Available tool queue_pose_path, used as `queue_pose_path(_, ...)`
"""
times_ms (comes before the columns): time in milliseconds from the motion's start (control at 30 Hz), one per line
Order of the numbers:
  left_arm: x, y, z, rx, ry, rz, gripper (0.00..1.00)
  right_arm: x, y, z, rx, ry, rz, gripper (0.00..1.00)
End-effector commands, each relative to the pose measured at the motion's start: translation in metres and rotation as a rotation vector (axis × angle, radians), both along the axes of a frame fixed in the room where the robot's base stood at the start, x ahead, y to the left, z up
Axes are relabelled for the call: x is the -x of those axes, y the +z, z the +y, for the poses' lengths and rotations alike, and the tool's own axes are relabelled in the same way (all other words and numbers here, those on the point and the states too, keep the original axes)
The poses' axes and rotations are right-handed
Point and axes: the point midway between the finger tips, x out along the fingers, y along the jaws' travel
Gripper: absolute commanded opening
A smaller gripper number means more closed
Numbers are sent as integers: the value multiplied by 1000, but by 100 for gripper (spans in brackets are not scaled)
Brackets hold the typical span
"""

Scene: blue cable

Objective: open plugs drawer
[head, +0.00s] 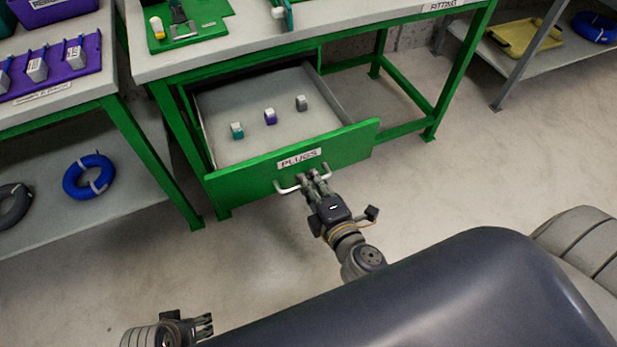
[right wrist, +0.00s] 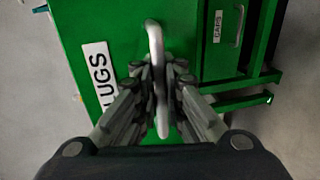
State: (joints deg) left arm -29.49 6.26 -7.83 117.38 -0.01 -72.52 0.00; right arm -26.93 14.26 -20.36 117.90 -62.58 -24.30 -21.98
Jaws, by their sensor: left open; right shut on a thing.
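The green plugs drawer (head: 345,143) is pulled out from under the green-framed table, with its grey inside in view. Its front bears a white PLUGS label (head: 299,158), partly visible in the right wrist view (right wrist: 97,72). Inside lie a teal-and-white plug (head: 237,130), a purple-and-white plug (head: 270,117) and a grey plug (head: 301,103). My right gripper (head: 312,178) is shut on the white drawer handle (head: 288,188); the handle also shows between its fingers in the right wrist view (right wrist: 155,50). My left gripper (head: 208,325) is open and empty, low at the bottom left, away from the drawer.
The table top (head: 225,52) holds green fixtures. A side table at left carries a purple tray (head: 55,70); its lower shelf holds a blue cable coil (head: 89,176). A shelf at right holds a yellow tray (head: 526,37). Floor (head: 480,160) right of the drawer is clear.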

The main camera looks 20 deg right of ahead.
Motion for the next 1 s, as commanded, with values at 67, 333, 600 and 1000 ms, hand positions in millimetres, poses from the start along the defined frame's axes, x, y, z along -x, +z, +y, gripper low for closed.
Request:
queue_pose_path(67,1,0,0,0,0,2,61,0,2,0,0,1,-3,0)
queue_pose_path(333,1,0,0,0,0,2,61,0,2,0,0,1,-4,18)
queue_pose_path(600,0,0,0,-1,-3,0,61,0,1,0,0,0,-2,18)
queue_pose_path(1000,0,0,0,-1,-3,-1,61,34,6,-1,-2,0,3,18)
